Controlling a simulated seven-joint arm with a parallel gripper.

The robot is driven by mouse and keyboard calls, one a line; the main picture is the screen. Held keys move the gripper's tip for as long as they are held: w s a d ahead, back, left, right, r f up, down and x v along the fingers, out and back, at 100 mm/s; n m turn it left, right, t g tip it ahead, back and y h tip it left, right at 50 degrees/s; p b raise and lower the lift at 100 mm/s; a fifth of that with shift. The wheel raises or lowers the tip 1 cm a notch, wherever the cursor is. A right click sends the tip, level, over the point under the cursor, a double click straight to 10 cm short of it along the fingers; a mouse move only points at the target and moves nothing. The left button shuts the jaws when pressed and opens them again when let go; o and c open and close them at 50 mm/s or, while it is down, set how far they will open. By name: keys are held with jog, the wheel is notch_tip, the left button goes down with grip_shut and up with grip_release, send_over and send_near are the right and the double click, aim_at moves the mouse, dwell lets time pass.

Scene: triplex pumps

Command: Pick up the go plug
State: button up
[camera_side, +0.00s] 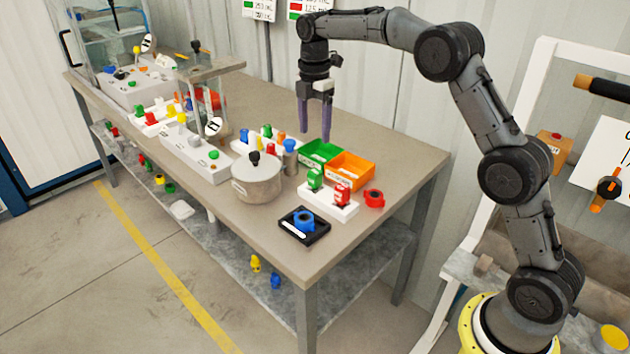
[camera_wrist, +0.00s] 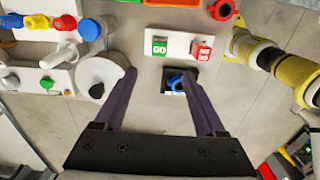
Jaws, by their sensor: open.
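The go plug (camera_side: 315,178) is green and stands in a white block (camera_side: 329,201), beside a red plug (camera_side: 342,194). In the wrist view the green go plug (camera_wrist: 160,47) shows its "GO" label, just beyond the fingertips in the picture, with the red plug to its right. My gripper (camera_side: 314,130) points down with its two purple fingers apart and nothing between them. It hangs above the table, well clear of the plug. In the wrist view the gripper (camera_wrist: 158,73) is also spread and empty.
A black tray (camera_side: 290,231) holding a blue ring is near the white block. A red ring (camera_side: 374,198) lies right of it. Green (camera_side: 320,152) and orange (camera_side: 351,169) bins stand behind. A round pot (camera_side: 257,184) with a black knob stands left. The table's near-right corner is bare.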

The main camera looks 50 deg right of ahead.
aim_at(315, 171)
jog(key=f, duration=1.4)
jog(key=shift+w+d, duration=0.1)
jog(key=shift+d, duration=0.1)
jog(key=shift+r, duration=0.1)
grip_shut()
